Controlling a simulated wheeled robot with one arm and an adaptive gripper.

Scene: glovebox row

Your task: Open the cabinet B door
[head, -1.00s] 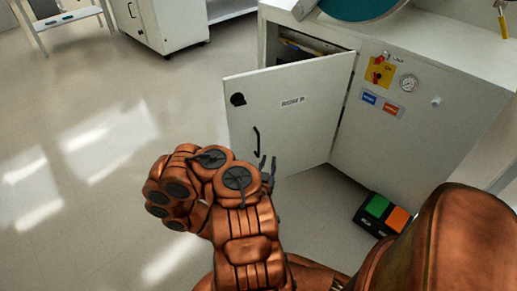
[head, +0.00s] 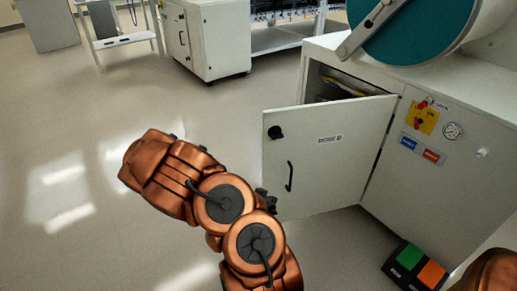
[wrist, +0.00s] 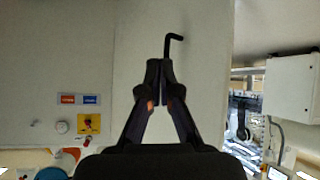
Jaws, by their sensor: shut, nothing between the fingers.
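The cabinet door (head: 325,165) is a white panel that stands partly open, swung out from the cabinet front. It has a black round lock (head: 275,132), a small label too blurred to read surely, and a black bar handle (head: 290,176). My gripper (head: 268,200) shows only as a small dark part beside the door's free edge, left of the handle, mostly hidden by my arm. In the wrist view my gripper (wrist: 163,82) is shut and empty, with the handle (wrist: 173,46) just beyond its tips. I cannot tell whether they touch.
The cabinet (head: 425,190) carries a yellow switch plate (head: 422,117), a gauge (head: 452,130) and a teal round port (head: 405,30) above. A green and orange pedal box (head: 416,266) lies on the floor at its front. The floor (head: 110,110) to the left is clear.

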